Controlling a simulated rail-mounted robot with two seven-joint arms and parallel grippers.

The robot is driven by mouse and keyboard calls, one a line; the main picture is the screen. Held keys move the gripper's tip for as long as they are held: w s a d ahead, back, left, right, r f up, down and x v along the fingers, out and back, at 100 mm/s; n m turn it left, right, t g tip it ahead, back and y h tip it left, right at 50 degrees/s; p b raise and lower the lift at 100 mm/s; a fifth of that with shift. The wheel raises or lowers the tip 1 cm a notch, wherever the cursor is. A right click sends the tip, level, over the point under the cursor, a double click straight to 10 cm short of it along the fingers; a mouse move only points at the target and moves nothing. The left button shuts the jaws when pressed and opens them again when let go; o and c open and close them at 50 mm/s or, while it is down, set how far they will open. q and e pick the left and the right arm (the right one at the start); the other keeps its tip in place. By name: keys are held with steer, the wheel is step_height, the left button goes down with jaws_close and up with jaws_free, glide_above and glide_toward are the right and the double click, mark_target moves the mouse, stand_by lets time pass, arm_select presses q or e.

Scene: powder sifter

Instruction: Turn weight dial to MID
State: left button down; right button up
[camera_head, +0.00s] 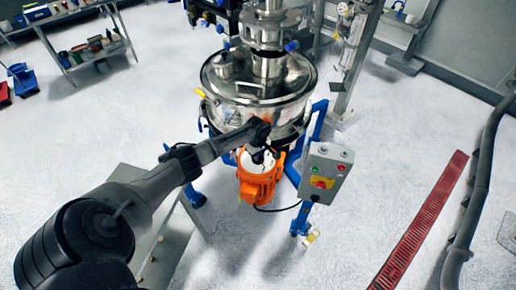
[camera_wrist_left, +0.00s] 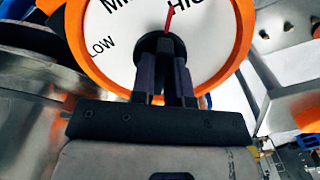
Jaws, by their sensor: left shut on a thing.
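The weight dial has a white face (camera_wrist_left: 110,65) with an orange rim (camera_wrist_left: 74,32), seen close up in the left wrist view. LOW is readable at the left, with MID and HIGH partly cut off at the top. A red pointer (camera_wrist_left: 169,18) points up by the first letter of HIGH, to the right of MID. My left gripper (camera_wrist_left: 165,55) is shut on the dial's black knob (camera_wrist_left: 148,44), its fingers hiding part of the knob. In the head view the left gripper (camera_head: 260,153) is at the top of the orange motor housing (camera_head: 258,185). My right gripper is not in view.
The steel sifter drum (camera_head: 245,88) stands just behind the gripper on a blue frame (camera_head: 318,120). A grey control box (camera_head: 326,172) with buttons and a red-and-yellow switch is close on the right.

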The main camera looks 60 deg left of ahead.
arm_select(q)
steer(key=n+p, duration=0.1)
steer(key=p, duration=0.1)
steer(key=n+p, duration=0.2)
steer(key=shift+r+n, duration=0.25)
steer(key=shift+n, duration=0.05)
steer(key=shift+f+n+p, duration=0.15)
steer(key=shift+n+p, duration=0.9)
steer(key=shift+n, duration=0.95)
steer(key=c, duration=1.1)
jaws_free()
steer(key=shift+f, duration=0.1)
